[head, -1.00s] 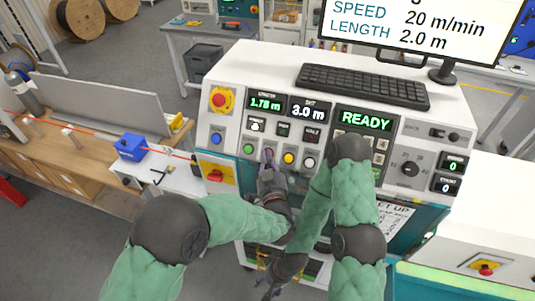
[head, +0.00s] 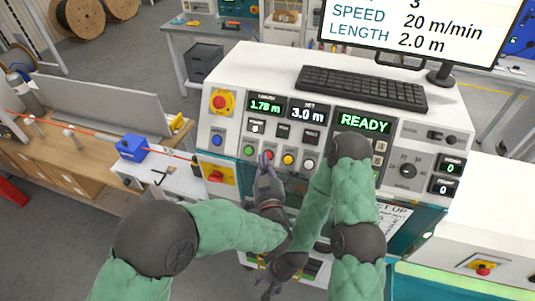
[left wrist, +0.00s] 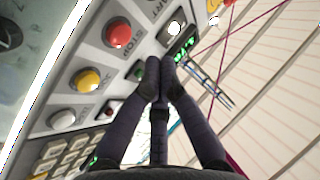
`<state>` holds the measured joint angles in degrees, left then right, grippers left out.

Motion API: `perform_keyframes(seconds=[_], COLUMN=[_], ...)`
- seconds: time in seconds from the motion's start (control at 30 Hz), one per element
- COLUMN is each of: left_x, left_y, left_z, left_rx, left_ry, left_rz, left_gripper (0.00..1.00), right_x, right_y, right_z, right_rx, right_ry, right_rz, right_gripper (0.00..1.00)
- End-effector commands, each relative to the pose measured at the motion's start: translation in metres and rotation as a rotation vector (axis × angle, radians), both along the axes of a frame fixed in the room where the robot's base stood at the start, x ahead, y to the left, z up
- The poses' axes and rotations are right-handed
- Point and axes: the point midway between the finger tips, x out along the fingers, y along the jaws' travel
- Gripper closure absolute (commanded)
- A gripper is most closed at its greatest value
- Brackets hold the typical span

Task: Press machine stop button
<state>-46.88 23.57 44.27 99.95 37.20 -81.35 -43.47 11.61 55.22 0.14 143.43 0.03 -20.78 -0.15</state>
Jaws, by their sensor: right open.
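The red stop button (head: 269,154) sits in the lower button row of the white control panel, between a green and a yellow button. In the left wrist view it is the round red button (left wrist: 118,33) marked STOP, left of and above my fingertips. My left gripper (head: 264,162) points up at the panel beside this button, its fingers together and empty. In the left wrist view its fingertips (left wrist: 160,65) meet; contact with the panel cannot be told. My right gripper (head: 270,286) is low in front of the machine, open, partly hidden by its arm.
A green button (head: 249,150), yellow button (head: 288,160) and white button (head: 308,164) share the row. A red-on-yellow emergency knob (head: 222,101) is upper left. The READY display (head: 364,122) is lit. A keyboard (head: 362,87) lies on top.

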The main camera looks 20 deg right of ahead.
Motion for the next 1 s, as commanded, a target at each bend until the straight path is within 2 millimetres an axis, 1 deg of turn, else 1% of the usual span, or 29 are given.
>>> perform_keyframes(seconds=[0.1,0.3,0.83,0.87,0.93,0.97,1.0], left_x=[-0.008,-0.016,-0.016,-0.016,-0.013,-0.01,-0.006], left_y=[0.004,0.01,0.011,0.012,0.015,0.018,0.022], left_z=[0.007,0.014,0.012,0.01,-0.001,-0.01,-0.024], left_rx=[0.0,0.0,0.0,0.001,0.001,0.002,0.0], left_ry=[0.001,0.0,0.002,0.005,0.025,0.04,0.067], left_rz=[-0.002,-0.001,0.0,-0.001,-0.002,-0.003,-0.005], left_gripper=[1.0,1.0,1.0,1.0,1.0,1.0,1.0], right_x=[0.0,0.0,0.0,0.0,0.0,0.0,0.0], right_y=[0.0,0.0,0.0,0.0,0.0,0.0,0.0], right_z=[0.006,0.01,0.009,0.008,0.004,0.0,-0.005], right_rx=[0.0,0.0,0.0,0.0,0.0,0.0,0.0], right_ry=[0.0,0.0,0.0,0.0,0.0,0.0,0.0], right_rz=[0.0,0.0,0.0,0.0,0.0,0.0,0.0], right_gripper=[0.37,0.37,0.37,0.37,0.37,0.37,0.37])
